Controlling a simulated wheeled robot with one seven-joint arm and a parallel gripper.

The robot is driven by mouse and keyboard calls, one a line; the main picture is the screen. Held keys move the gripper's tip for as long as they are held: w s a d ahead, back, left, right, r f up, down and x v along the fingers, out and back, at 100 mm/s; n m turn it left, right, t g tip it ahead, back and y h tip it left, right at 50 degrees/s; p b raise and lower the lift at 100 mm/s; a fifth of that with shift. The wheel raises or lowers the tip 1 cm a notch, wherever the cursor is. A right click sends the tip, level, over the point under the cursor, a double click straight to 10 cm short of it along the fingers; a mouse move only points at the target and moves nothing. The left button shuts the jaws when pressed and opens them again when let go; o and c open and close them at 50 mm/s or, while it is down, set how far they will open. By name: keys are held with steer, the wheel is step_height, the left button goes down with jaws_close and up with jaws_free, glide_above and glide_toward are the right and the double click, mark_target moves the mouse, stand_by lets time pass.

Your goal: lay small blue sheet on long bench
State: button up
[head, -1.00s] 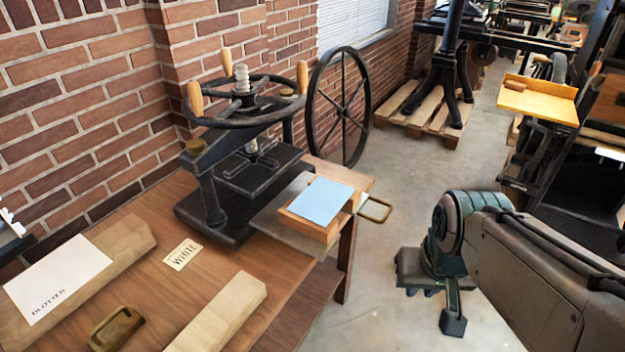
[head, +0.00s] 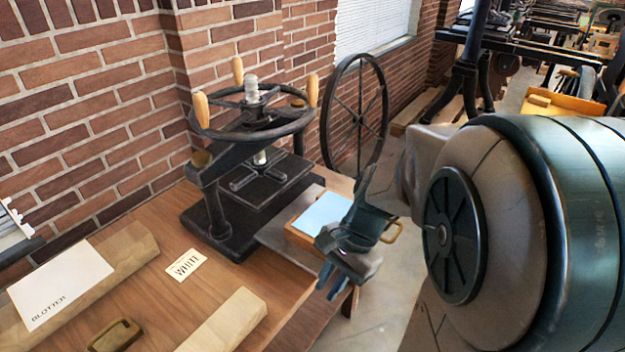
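The small blue sheet (head: 322,211) lies flat on a small wooden block or tray (head: 300,238) on the press's metal plate, at the right end of the wooden bench (head: 190,290). My gripper (head: 332,282) hangs at the bench's right end, just in front of and right of the sheet, and covers its right part. Its fingers point down and look apart from the sheet. Whether they are open or shut I cannot make out. Which surface is the long bench is not marked.
A black hand press (head: 245,190) with a wheel stands behind the sheet. A white blotter sheet (head: 60,282) lies on a wrapped block at left. A card reading WHITE (head: 186,264), a brass handle (head: 115,335) and a pale wooden bar (head: 228,322) lie on the bench.

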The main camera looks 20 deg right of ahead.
steer(key=w+d+f+m+t+y, duration=0.15)
steer(key=w+m+y, duration=0.3)
steer(key=m, duration=0.55)
steer(key=m+t+y+p, duration=0.2)
steer(key=m+t, duration=1.2)
steer(key=m, duration=1)
glide_toward(329, 216)
steer(key=shift+b+x, duration=0.75)
steer(key=shift+x, duration=1.15)
steer(key=shift+w+d, duration=0.1)
steer(key=shift+d, duration=0.05)
jaws_close()
step_height(329, 216, up, 3)
steer(key=p, duration=0.4)
steer(key=shift+r, duration=0.1)
